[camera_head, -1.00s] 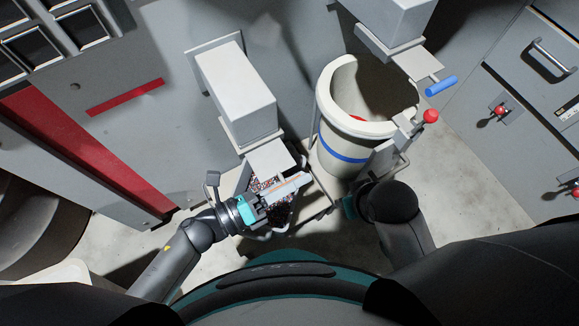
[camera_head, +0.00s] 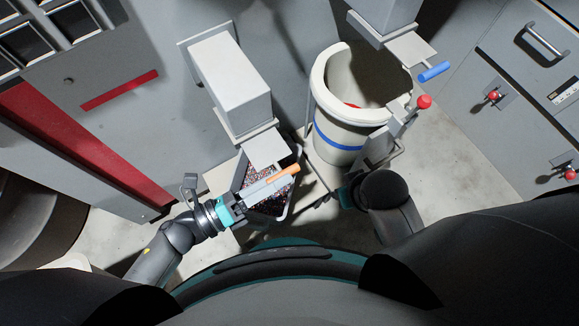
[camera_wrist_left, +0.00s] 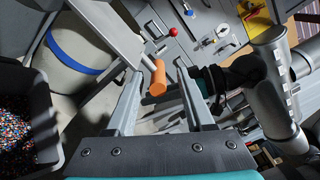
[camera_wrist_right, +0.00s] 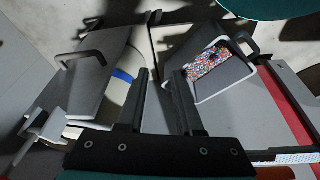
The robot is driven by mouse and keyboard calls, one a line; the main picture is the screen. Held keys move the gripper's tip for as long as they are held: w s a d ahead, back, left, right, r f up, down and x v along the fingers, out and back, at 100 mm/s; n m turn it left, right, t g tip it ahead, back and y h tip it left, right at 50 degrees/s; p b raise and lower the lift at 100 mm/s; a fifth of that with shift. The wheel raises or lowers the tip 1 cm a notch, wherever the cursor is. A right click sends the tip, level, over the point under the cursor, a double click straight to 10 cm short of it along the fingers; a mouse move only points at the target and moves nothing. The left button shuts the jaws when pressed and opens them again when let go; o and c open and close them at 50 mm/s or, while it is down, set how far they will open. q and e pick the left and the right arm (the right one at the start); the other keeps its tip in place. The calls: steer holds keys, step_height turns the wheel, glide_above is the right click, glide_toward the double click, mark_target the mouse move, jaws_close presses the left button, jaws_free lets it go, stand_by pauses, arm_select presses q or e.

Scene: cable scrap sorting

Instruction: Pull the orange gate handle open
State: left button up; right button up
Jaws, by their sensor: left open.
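The orange gate handle (camera_head: 285,173) is a short bar at the front of a grey gate plate (camera_head: 265,148), below a box-shaped chute (camera_head: 230,85). In the left wrist view the orange handle (camera_wrist_left: 157,78) shows between my left fingers, near their tips. My left gripper (camera_head: 279,182) is open beside the handle, on its near side, and does not close on it. Whether a finger touches it, I cannot tell. My right gripper (camera_wrist_right: 163,72) is open and empty in the right wrist view.
A dark bin (camera_head: 240,177) with coloured granules stands below the gate. A white barrel (camera_head: 335,135) with a blue band stands to its right. A blue handle (camera_head: 434,72) and a red knob (camera_head: 424,102) show nearby. Cabinet walls close off both sides.

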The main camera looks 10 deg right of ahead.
arm_select(q)
steer(key=p+v, duration=0.1)
steer(key=v, duration=1)
arm_select(e)
steer(key=f, duration=0.1)
steer(key=s+f, duration=0.1)
steer(key=shift+f, duration=0.3)
arm_select(q)
steer(key=shift+w+a, duration=0.1)
steer(key=shift+a, duration=0.05)
arm_select(e)
steer(key=shift+w, duration=0.1)
